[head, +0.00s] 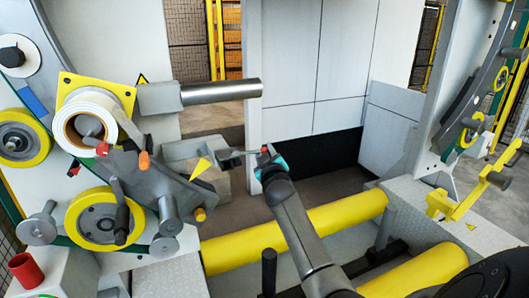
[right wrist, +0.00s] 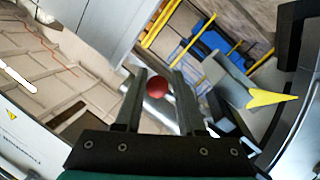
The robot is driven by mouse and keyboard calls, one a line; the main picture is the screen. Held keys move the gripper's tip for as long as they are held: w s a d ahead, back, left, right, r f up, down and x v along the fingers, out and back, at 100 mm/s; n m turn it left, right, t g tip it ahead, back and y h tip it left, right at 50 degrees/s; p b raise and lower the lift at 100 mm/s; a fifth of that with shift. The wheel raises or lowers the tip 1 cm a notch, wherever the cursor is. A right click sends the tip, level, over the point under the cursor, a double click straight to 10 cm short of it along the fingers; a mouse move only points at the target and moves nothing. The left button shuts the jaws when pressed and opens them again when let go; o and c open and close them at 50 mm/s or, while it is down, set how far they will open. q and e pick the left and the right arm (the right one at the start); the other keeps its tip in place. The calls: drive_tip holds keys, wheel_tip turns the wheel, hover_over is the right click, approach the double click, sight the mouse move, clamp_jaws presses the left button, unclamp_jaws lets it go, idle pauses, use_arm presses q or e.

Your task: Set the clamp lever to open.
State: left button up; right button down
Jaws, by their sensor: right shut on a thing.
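The clamp lever (head: 237,153) shows in the head view as a thin rod sticking out to the right from a grey clamp block (head: 185,151) on the left machine. Its red knob (right wrist: 157,88) sits between the fingers in the right wrist view. My right gripper (head: 265,155) is at the lever's outer end and shut on it; the fingers (right wrist: 160,78) also show in the right wrist view. The fingers hide part of the lever's end. My left gripper is in neither view.
A yellow pointer (head: 201,168) stands beside the clamp block. A grey metal bar (head: 220,92) juts out above the lever. A white roll (head: 85,125) and yellow wheels (head: 98,222) are at the left. Yellow rollers (head: 300,232) lie below my right arm.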

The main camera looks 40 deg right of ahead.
drive_tip(key=shift+w+a+r+m, duration=0.1)
drive_tip(key=shift+a+m, duration=0.1)
drive_tip(key=shift+m, duration=0.1)
drive_tip(key=w+a+f+m+y+p, duration=0.2)
drive_tip(key=a+f+m+y+p, duration=0.2)
drive_tip(key=m, duration=0.9)
drive_tip(key=shift+w+a+f+m+g+p, duration=0.25)
drive_tip(key=shift+a+f+m+p, duration=0.2)
drive_tip(key=shift+a+f, duration=1.1)
drive_tip(key=shift+d, duration=0.1)
drive_tip(key=c, duration=0.8)
unclamp_jaws()
drive_tip(key=o, duration=0.3)
drive_tip(key=shift+s+f, duration=0.1)
drive_tip(key=shift+f, duration=0.25)
